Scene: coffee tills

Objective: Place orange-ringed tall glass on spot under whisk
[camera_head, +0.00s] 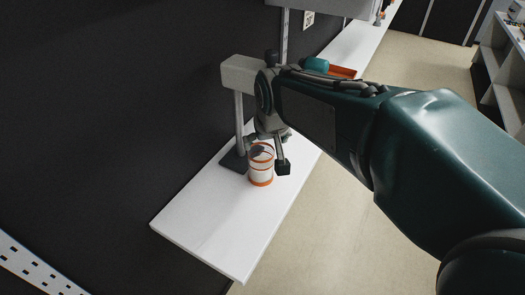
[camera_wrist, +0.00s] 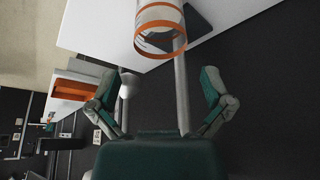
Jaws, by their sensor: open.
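The orange-ringed tall glass (camera_head: 261,172) is clear with orange bands and stands upright on the white shelf, beside the dark foot (camera_head: 232,161) of the whisk stand. In the head view it overlaps the foot's edge. The stand has a grey head (camera_head: 240,72) on a pole (camera_head: 238,115); my arm hides part of it, and I cannot make out the whisk clearly. My gripper (camera_head: 270,150) is open at the glass's upper part, with one finger in front at the right. In the wrist view the glass (camera_wrist: 160,28) lies beyond the spread fingertips, with nothing held.
The white shelf (camera_head: 205,222) is bare toward the near end. A dark wall (camera_head: 110,120) runs along its left side. An orange tray (camera_head: 342,72) sits further back, and it also shows in the wrist view (camera_wrist: 75,85). Open floor lies to the right.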

